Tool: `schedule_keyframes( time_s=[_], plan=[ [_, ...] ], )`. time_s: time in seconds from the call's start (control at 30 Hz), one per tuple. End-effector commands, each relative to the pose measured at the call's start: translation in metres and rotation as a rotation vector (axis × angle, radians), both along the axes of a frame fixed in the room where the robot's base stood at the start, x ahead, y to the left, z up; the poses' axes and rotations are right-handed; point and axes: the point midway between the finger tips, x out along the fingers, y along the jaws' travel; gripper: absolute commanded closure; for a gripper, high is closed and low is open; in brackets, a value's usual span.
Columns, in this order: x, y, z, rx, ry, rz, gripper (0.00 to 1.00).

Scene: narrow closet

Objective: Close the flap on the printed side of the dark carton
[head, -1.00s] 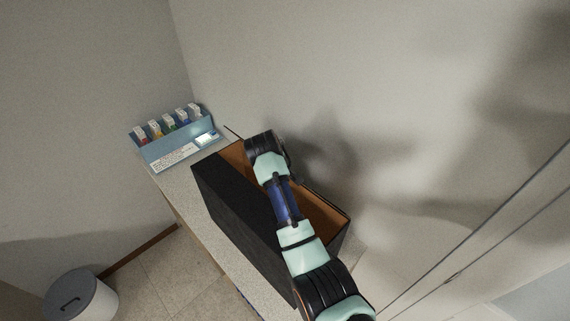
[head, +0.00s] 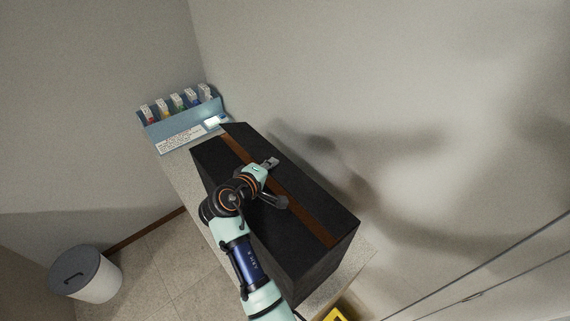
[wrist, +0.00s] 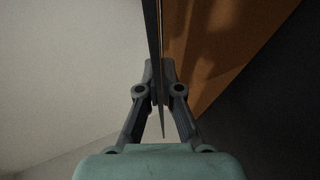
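The dark carton (head: 315,271) stands on a narrow counter in the head view. Black panels cover most of its top, and a brown strip (head: 321,232) runs lengthwise between them. My gripper (head: 272,163) is over the middle of the top, across the strip. In the wrist view the fingers (wrist: 160,72) are drawn together, with a thin dark panel edge (wrist: 153,25) lined up with them. Whether they pinch or only touch it is unclear. Brown cardboard (wrist: 215,50) shows to the right, with a dark face (wrist: 265,105) beyond. No print shows on the carton.
A blue rack (head: 181,115) with several small boxes and a text label stands at the counter's far end. A lidded grey bin (head: 92,280) is on the floor at left. The wall is close behind the carton. A yellow object (head: 338,314) shows at the bottom edge.

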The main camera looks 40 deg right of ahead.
Motion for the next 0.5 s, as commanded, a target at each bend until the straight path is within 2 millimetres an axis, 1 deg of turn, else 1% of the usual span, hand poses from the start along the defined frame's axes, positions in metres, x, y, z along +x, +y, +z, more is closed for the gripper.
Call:
schedule_keyframes(
  time_s=[0.13,0.43,0.5],
  plan=[
    [0.0019,0.0035,-0.0011,-0.009,0.0,0.005,1.0],
    [0.002,0.0035,-0.0007,-0.009,0.0,0.006,1.0],
    [0.002,0.0034,-0.0006,-0.008,0.001,0.005,0.88]
  ],
)
